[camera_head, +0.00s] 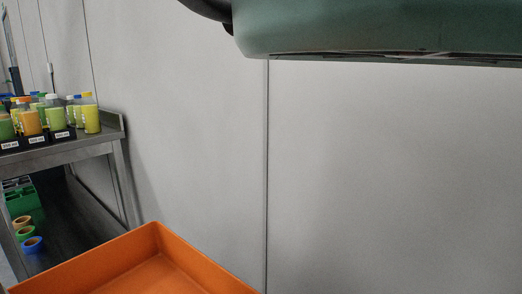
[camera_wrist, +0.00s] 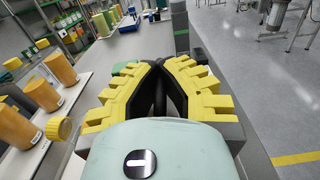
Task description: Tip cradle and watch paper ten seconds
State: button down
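My gripper (camera_wrist: 160,65) shows in the wrist view, with stepped yellow and black fingers whose tips come close together. Something dark lies between the fingers, and I cannot tell whether it is a held thing or part of the gripper. A small green thing (camera_wrist: 130,69) shows just beyond the left finger, partly hidden by it. I cannot make out the cradle or the paper for certain in either view. My gripper is not visible in the head view.
An orange tray (camera_head: 154,232) is at the bottom of the head view. A steel bench (camera_head: 60,150) at left bears bottles (camera_head: 55,112) in labelled black holders. Rolls (camera_head: 32,243) lie below. Orange containers (camera_wrist: 60,68) stand left in the wrist view; open floor (camera_wrist: 260,75) lies right.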

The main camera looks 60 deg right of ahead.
jog(key=shift+s, duration=0.3)
jog(key=shift+n, duration=0.3)
jog(key=c, duration=1.1)
grip_release()
jog(key=shift+o, duration=0.2)
jog(key=s+d, duration=0.1)
jog(key=d, duration=1.1)
jog(key=shift+r, duration=0.1)
